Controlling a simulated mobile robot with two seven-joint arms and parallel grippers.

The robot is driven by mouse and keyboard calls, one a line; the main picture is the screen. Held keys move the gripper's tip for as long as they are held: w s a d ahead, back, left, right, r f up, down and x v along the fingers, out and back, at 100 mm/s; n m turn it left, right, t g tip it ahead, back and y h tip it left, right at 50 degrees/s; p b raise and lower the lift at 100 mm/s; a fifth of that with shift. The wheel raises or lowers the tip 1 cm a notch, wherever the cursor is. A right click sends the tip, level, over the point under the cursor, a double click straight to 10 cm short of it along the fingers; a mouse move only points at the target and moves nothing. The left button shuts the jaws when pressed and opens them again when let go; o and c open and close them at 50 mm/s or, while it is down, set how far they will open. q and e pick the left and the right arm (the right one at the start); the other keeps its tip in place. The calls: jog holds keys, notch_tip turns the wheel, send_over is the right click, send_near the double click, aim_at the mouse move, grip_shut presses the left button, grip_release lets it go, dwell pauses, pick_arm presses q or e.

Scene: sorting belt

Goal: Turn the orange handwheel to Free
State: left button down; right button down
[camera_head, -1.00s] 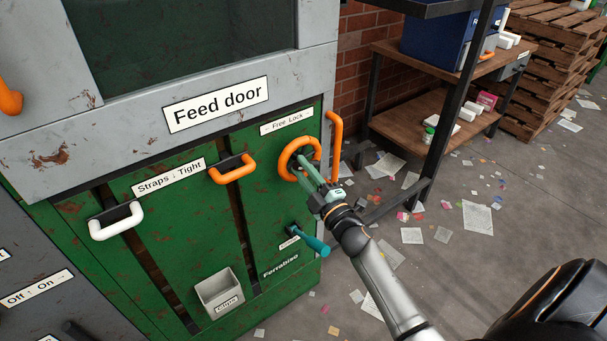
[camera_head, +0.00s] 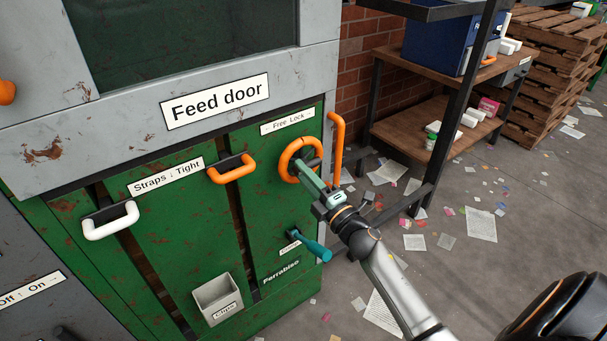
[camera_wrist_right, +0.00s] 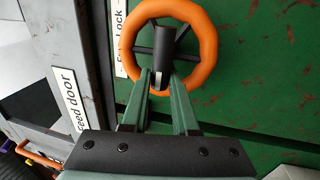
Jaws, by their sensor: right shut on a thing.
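The orange handwheel (camera_head: 288,152) is on the green door panel, under the "Free Lock" label (camera_head: 287,121). In the right wrist view the handwheel (camera_wrist_right: 208,45) shows as a ring with dark spokes and a dark hub bar. My right gripper (camera_head: 301,165) is at the wheel, its two green fingers reaching to the middle. In the right wrist view the right gripper (camera_wrist_right: 163,84) is shut on the handwheel's dark hub bar, between the fingertips. My left gripper is not in view.
An orange vertical handle (camera_head: 337,150) stands just right of the wheel. An orange handle (camera_head: 232,174) and a white handle (camera_head: 110,226) are to the left. A teal lever (camera_head: 312,246) is below. A shelf (camera_head: 415,120) stands at the right.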

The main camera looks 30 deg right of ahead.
jog(key=shift+f, duration=0.1)
jog(key=c, duration=1)
grip_release()
jog(key=v, duration=1.2)
jog(key=shift+s+b, duration=0.3)
jog(key=shift+b, duration=0.1)
